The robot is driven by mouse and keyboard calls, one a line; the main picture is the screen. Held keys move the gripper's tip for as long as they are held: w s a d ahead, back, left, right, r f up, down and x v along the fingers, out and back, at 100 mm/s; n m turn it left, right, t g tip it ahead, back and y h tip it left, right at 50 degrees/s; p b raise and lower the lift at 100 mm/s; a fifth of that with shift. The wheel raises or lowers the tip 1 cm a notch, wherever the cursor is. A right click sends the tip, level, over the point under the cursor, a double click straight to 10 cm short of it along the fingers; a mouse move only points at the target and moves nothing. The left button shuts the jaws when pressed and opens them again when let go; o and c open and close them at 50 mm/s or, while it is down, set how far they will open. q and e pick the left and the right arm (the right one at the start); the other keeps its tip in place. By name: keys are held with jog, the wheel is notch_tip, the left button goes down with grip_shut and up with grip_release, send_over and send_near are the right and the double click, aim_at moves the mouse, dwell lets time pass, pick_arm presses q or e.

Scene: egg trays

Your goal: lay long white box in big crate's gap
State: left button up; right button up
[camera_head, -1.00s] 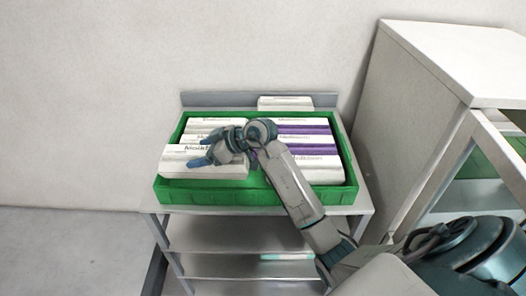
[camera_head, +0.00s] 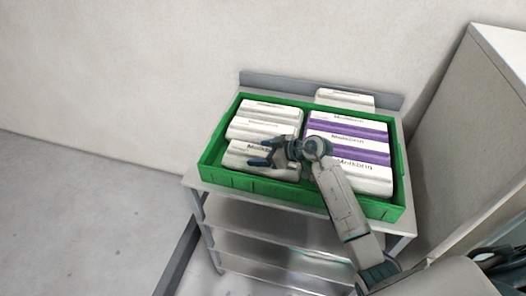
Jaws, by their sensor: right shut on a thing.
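The long white box (camera_head: 238,158) is in the front-left part of the big green crate (camera_head: 270,196), in front of other white boxes in the left column. My right gripper (camera_head: 263,153) is shut on its top, near the right half, and hides part of it. The box looks about level with the boxes behind it; I cannot tell whether it rests on the crate floor. My left gripper is not in view.
Behind it are two white boxes (camera_head: 252,128). White and purple boxes (camera_head: 352,142) fill the right column. Another white box (camera_head: 345,97) lies behind the crate on the grey rack (camera_head: 265,214). A white cabinet (camera_head: 470,120) stands at the right.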

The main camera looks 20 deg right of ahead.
jog(key=shift+a+f, duration=0.1)
jog(key=shift+s+a, duration=0.1)
jog(key=shift+a, duration=0.05)
jog(key=o, duration=1.5)
jog(key=shift+s, duration=0.1)
jog(key=b+v, duration=0.2)
jog(key=v, duration=0.8)
jog(key=shift+s+d+b, duration=0.15)
jog(key=shift+d+b, duration=0.2)
jog(key=shift+s+d+r, duration=0.35)
jog(key=shift+s+r, duration=0.05)
jog(key=shift+s, duration=0.05)
